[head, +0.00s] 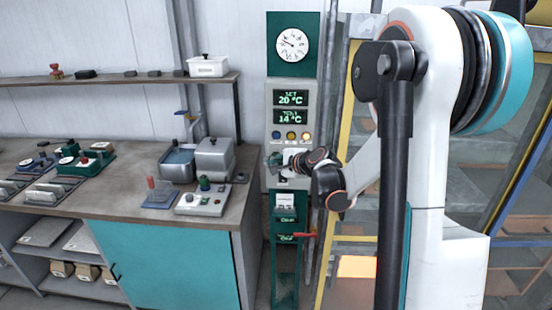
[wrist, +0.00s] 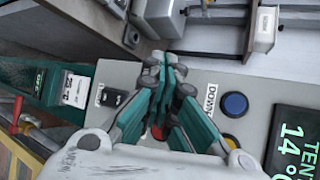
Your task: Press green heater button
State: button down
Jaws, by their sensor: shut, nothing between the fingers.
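The heater control panel (head: 297,105) stands upright against the wall, with displays reading SET 20 °C and a lower 14 °C. Below them is a row with a blue button (head: 276,135) and two orange-yellow ones (head: 291,136). My gripper (head: 274,161) is in front of the panel just below this row. In the wrist view my gripper (wrist: 165,62) has its teal fingers together, empty, over the grey panel face. The blue button (wrist: 235,105) lies to their right beside a DOWN label. A red part shows between the finger links. I cannot make out a green button; the fingers cover part of the panel.
A workbench (head: 120,190) with several small devices stands left of the panel, with a shelf (head: 120,80) above it. A red lever (head: 304,235) sticks out low on the panel. A yellow-framed rack stands on the right. A black switch (wrist: 112,97) is left of the fingers.

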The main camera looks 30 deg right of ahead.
jog(key=shift+s, duration=0.1)
jog(key=s+a, duration=0.1)
jog(key=s, duration=0.1)
jog(key=s+a, duration=0.1)
jog(key=s, duration=0.1)
jog(key=shift+a, duration=0.4)
dwell(0.8)
